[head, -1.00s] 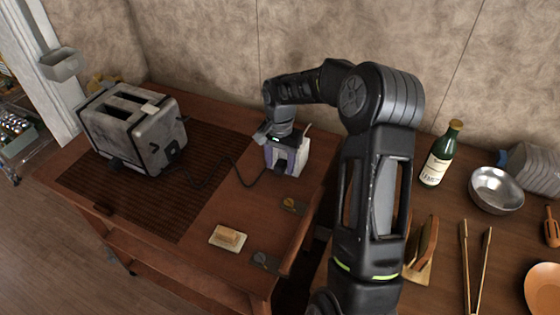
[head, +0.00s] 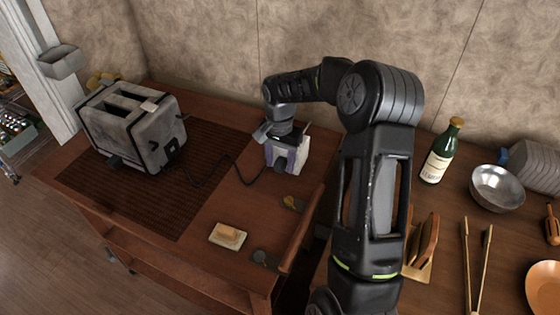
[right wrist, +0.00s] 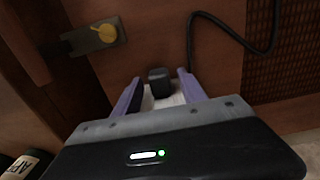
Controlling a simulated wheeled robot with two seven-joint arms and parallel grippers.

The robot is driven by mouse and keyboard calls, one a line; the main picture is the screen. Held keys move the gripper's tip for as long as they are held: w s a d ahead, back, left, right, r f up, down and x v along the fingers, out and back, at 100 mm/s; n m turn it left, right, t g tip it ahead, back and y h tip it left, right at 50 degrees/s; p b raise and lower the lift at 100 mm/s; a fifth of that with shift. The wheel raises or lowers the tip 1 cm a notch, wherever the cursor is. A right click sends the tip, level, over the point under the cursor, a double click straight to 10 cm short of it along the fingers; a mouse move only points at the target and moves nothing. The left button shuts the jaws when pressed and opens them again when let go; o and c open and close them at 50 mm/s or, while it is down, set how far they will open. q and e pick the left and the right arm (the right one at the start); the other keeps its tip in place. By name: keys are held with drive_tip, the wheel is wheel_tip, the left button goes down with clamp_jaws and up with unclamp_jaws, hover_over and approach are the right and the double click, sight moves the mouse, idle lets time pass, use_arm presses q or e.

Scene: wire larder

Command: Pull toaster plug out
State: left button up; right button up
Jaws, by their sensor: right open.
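The grey toaster (head: 132,128) stands on the dark slatted mat at the left of the wooden table. Its black cord (head: 214,170) runs right to the white socket box (head: 302,154). The dark plug (right wrist: 160,82) shows in the right wrist view, at the white box (right wrist: 168,101). My right gripper (head: 283,157) is at the box, with its purple fingers apart. In the right wrist view the gripper (right wrist: 159,77) has one finger on each side of the plug, with gaps between. I cannot see how deep the plug sits. My left gripper is out of view.
On the right counter stand a green bottle (head: 441,152), a steel bowl (head: 497,188) and wooden tongs (head: 476,270). A wall runs behind.

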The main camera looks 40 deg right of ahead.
drive_tip(key=shift+c, duration=0.3)
clamp_jaws()
idle(0.6)
idle(0.9)
